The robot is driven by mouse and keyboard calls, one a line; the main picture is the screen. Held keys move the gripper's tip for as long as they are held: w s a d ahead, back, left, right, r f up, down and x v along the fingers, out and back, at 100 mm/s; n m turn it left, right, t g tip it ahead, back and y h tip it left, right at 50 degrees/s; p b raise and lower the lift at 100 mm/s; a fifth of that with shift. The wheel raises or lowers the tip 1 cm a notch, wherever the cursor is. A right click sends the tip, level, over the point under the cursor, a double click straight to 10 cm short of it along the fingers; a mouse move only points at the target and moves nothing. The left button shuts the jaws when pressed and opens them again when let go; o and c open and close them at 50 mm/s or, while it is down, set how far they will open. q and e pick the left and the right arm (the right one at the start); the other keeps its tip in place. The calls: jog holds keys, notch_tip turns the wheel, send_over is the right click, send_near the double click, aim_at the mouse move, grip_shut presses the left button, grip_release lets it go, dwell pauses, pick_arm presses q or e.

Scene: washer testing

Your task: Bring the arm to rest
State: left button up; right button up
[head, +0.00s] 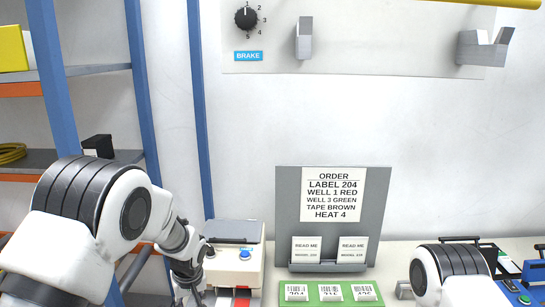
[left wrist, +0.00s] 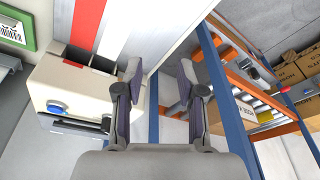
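My left arm (head: 130,220) comes in from the left in the head view and reaches down beside a cream box-shaped machine. The cream machine (left wrist: 85,95) with a blue button is left of the fingers. My right arm (head: 450,275) shows only partly at the lower right of the head view; its gripper is not visible.
The cream machine (head: 245,275) stands on the bench. A grey order board (head: 284,220) stands behind a green label tray (head: 318,303). A shelf rack with blue posts (head: 143,80) is at the left. A panel with a brake dial (head: 245,18) hangs above.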

pick_arm(q)
jog(key=shift+m+g+h, duration=0.4)
jog(key=shift+m+g, duration=0.1)
jog(key=shift+m, duration=0.3)
jog(key=s+f, duration=0.2)
jog(key=f, duration=0.1)
jog(key=s+a+f, duration=0.1)
jog(key=s+f, duration=0.2)
jog(key=f, duration=0.1)
jog(key=s+a+f, duration=0.1)
jog(key=s+f, duration=0.2)
jog(key=f, duration=0.1)
jog(key=shift+s, duration=0.2)
jog(key=s+a+f+m, duration=0.1)
jog(key=s+f, duration=0.2)
jog(key=s, duration=0.6)
jog(key=s+a+f+m+g, duration=0.1)
jog(key=s+f, duration=0.2)
jog(key=s, duration=0.6)
jog(key=s+a+f+m, duration=0.1)
jog(key=s+f+m, duration=0.15)
jog(key=s, duration=0.75)
notch_tip(320, 180, down, 10)
jog(key=b, duration=1)
jog(key=shift+s+f+n+h, duration=0.15)
jog(key=shift+f+n+h, duration=0.1)
jog(key=shift+n+h, duration=0.1)
